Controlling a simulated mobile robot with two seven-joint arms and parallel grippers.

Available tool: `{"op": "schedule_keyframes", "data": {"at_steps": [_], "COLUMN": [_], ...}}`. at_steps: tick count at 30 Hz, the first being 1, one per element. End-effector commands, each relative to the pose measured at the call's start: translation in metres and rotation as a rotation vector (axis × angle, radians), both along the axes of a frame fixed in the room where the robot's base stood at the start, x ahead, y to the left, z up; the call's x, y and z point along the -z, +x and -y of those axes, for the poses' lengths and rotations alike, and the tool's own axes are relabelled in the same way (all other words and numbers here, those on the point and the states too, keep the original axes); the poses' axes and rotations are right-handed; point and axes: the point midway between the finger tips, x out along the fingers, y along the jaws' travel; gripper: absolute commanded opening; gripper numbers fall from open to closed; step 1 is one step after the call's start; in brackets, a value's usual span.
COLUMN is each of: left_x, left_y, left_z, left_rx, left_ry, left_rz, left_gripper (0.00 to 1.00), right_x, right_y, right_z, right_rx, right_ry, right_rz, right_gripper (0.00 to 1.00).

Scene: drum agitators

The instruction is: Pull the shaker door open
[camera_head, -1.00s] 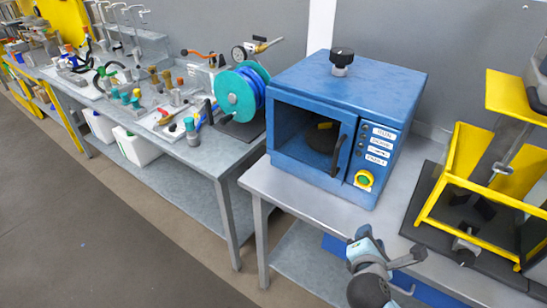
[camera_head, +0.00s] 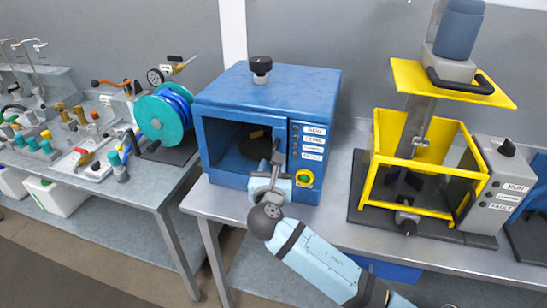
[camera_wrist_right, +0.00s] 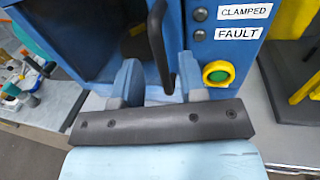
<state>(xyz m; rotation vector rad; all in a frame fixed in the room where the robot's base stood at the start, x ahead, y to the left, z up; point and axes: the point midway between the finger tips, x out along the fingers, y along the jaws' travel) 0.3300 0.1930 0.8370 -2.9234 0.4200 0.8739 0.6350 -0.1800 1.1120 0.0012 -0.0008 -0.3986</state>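The shaker is a blue box (camera_head: 266,88) on a grey bench. Its door (camera_head: 208,148), with a dark window, looks closed in the front. The dark upright door handle (camera_head: 277,150) is at the window's right edge. My right gripper (camera_head: 268,176) is at the handle's lower part. In the right wrist view my right gripper (camera_wrist_right: 160,78) is open, with one finger on each side of the handle (camera_wrist_right: 159,45). I see gaps beside the handle, so the fingers are not closed on it. My left gripper is not in view.
A button panel with a yellow-green button (camera_head: 304,178) is right of the handle. A yellow-framed machine (camera_head: 413,205) stands further right. A teal and blue reel (camera_head: 160,115) stands close on the left. Some bench top in front of the shaker is clear.

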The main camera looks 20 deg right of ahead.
Motion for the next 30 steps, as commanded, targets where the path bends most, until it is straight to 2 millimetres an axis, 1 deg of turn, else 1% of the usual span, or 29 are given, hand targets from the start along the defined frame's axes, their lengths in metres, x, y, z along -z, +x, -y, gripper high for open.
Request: {"op": "schedule_keyframes", "data": {"at_steps": [1,3,7,12,19,20,21,23,24,30], "left_x": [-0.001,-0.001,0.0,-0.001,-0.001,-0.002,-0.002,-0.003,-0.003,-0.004], "left_y": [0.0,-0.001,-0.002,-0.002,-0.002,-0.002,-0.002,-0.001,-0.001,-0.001], "left_z": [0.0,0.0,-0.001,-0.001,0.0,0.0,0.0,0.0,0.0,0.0], "left_rx": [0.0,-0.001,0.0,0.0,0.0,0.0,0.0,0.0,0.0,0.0], "left_ry": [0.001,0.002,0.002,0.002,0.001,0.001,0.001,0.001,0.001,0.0], "left_rz": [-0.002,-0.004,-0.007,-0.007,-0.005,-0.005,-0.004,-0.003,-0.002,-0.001], "left_gripper": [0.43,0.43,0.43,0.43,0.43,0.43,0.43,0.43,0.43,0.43], "right_x": [-0.001,-0.001,-0.001,0.0,0.0,0.0,0.0,0.0,0.0,0.0], "right_y": [0.009,0.018,0.031,0.037,0.037,0.037,0.037,0.037,0.037,0.037], "right_z": [0.004,0.008,0.013,0.016,0.016,0.016,0.016,0.016,0.016,0.016], "right_rx": [0.001,0.0,0.0,-0.001,-0.001,-0.001,-0.001,-0.001,-0.001,0.0], "right_ry": [-0.001,-0.002,0.0,0.001,0.001,0.001,0.001,0.001,0.001,0.001], "right_rz": [0.001,-0.001,0.0,-0.001,-0.001,-0.001,-0.001,-0.001,-0.001,-0.001], "right_gripper": [0.39,0.39,0.39,0.39,0.39,0.32,0.23,0.09,0.0,0.0]}}
